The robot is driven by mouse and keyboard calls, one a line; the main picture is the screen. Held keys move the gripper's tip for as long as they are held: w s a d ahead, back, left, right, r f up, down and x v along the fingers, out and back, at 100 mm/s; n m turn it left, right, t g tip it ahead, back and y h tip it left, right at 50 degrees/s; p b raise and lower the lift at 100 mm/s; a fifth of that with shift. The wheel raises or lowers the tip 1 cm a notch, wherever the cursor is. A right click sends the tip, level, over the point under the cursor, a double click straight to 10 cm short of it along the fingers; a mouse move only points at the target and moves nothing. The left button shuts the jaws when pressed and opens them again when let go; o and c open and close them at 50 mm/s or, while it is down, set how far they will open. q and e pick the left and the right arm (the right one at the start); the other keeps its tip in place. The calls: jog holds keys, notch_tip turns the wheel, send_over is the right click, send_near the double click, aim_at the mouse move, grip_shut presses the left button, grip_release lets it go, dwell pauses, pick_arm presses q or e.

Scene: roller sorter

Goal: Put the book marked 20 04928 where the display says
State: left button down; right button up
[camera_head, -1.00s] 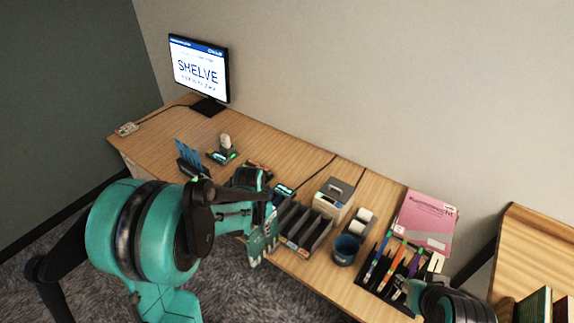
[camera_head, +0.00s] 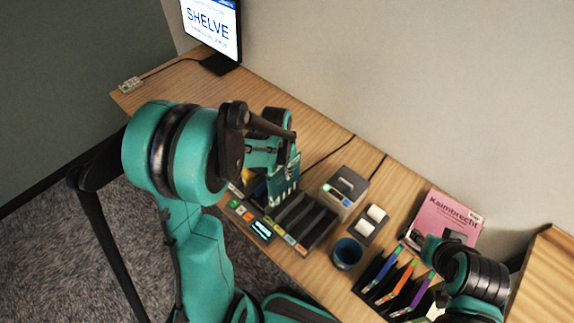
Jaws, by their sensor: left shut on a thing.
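The display (camera_head: 211,28) at the back left reads SHELVE in large letters; the smaller line under it is too small to read. My left gripper (camera_head: 272,160) is shut on a thin teal book (camera_head: 284,178) with pale marks, held upright above the desk beside the dark slotted tray (camera_head: 303,222). I cannot read a number on it, and my arm partly hides the fingers. My right arm is at the lower right, over the edge of a pink book (camera_head: 447,218); its gripper (camera_head: 432,249) is too unclear to judge.
A grey boxy device (camera_head: 345,190), a pad with white rolls (camera_head: 370,221) and a dark blue cup (camera_head: 347,252) stand right of the tray. Coloured upright folders (camera_head: 392,282) are near the front right. A wooden unit (camera_head: 552,265) stands at the far right.

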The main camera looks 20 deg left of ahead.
aim_at(285, 187)
pick_arm(q)
jog(key=shift+f+b, duration=3.8)
jog(key=shift+f, duration=0.75)
jog(key=shift+f+b, duration=0.55)
jog(key=c, duration=1.9)
grip_release()
jog(key=o, duration=0.5)
jog(key=shift+o, duration=0.2)
jog(key=shift+r, duration=0.1)
jog(key=r, duration=0.4)
jog(key=s+r, duration=0.1)
jog(key=r, duration=0.6)
jog(key=shift+s+a+r, duration=0.15)
jog(key=shift+a+r, duration=0.1)
jog(key=shift+r, duration=0.15)
